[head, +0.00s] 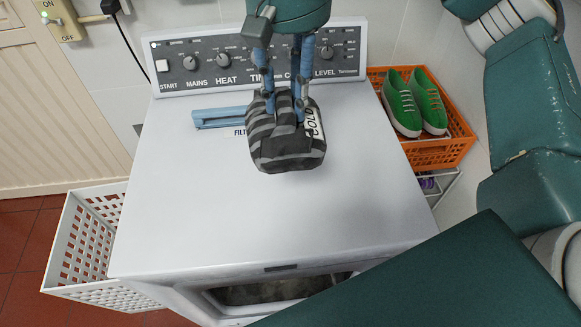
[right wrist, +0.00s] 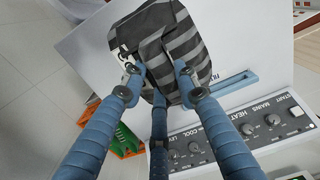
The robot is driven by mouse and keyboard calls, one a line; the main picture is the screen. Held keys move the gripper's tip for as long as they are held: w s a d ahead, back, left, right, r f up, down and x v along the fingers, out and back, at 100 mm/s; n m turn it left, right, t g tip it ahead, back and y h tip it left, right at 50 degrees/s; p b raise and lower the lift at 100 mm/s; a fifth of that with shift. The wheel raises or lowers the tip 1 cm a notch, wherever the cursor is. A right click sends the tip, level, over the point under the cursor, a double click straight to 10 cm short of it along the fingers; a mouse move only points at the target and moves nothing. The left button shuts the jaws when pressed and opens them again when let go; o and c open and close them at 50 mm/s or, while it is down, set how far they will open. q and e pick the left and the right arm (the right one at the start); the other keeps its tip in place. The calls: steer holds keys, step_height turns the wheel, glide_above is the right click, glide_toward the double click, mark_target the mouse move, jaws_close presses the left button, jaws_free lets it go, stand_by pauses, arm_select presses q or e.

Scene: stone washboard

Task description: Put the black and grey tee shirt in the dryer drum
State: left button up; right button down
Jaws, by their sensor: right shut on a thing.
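The black and grey striped tee shirt (head: 287,148) is bunched up over the back part of the dryer's white top (head: 260,215). My right gripper (head: 285,103) points down from above and is shut on the shirt. In the right wrist view the shirt (right wrist: 178,42) is pinched between the blue fingers (right wrist: 158,86). I cannot tell whether its underside touches the dryer top. The dryer's front opening (head: 270,292) shows at the bottom edge of the head view; most of the drum is hidden below the top. My left gripper is not in view.
The control panel (head: 190,72) stands behind the shirt, with a blue filter handle (head: 218,117) left of it. An orange crate (head: 452,150) with green shoes (head: 415,103) is at the right. A white basket (head: 75,240) is at the left. The dryer top's front is clear.

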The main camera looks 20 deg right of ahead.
mark_target(290, 130)
steer(key=shift+s+f+p, duration=0.2)
steer(key=shift+f+p, duration=0.2)
steer(key=shift+f, duration=0.85)
step_height(290, 130, down, 4)
steer(key=shift+s+f+p, duration=0.1)
steer(key=shift+f+p, duration=0.15)
steer(key=shift+p, duration=0.3)
step_height(290, 130, down, 12)
steer(key=p, duration=0.3)
steer(key=shift+w+f, duration=0.2)
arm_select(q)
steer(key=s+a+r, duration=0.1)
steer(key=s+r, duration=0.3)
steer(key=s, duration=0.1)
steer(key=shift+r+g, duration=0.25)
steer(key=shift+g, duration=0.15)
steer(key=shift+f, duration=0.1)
